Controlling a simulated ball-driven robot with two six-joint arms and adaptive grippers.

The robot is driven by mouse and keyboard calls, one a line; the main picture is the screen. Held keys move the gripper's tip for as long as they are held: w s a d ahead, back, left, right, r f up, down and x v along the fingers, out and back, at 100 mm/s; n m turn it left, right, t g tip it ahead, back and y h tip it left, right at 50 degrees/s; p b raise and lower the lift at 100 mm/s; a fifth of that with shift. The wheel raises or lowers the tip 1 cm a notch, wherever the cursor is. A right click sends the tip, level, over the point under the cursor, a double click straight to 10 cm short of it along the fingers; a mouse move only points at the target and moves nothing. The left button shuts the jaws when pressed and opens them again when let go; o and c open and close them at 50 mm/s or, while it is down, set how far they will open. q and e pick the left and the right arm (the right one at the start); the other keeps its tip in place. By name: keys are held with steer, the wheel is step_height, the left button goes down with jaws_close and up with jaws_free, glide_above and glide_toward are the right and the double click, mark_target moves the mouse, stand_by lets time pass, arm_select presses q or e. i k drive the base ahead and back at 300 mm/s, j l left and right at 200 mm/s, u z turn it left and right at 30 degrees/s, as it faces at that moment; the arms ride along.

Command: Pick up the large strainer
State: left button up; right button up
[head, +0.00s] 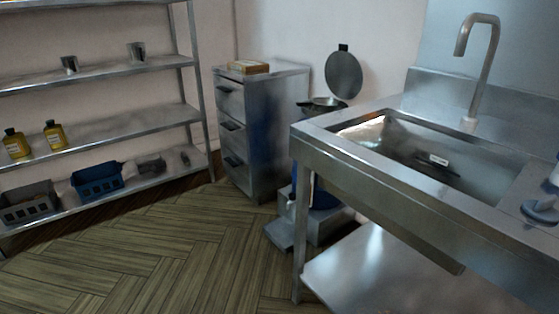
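I cannot make out a large strainer for certain. A dark item with a white label (438,160) lies in the steel sink basin (480,168); its shape is unclear. A shallow, dark round-rimmed thing (322,104) shows behind the sink table's far left corner, below an upright grey disc (343,75); I cannot tell what either is. A grey-blue object (541,209) sits on the sink table at the right edge, partly cut off. Neither of my grippers is in view.
The steel sink table (385,190) with a tall tap (485,60) fills the right. A drawer cabinet (265,125) stands behind. The wooden floor (160,255) is clear.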

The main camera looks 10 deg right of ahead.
mark_target(317, 106)
steer(key=z, duration=0.3)
steer(key=i+j+z, duration=0.7)
steer(key=i+j, duration=0.15)
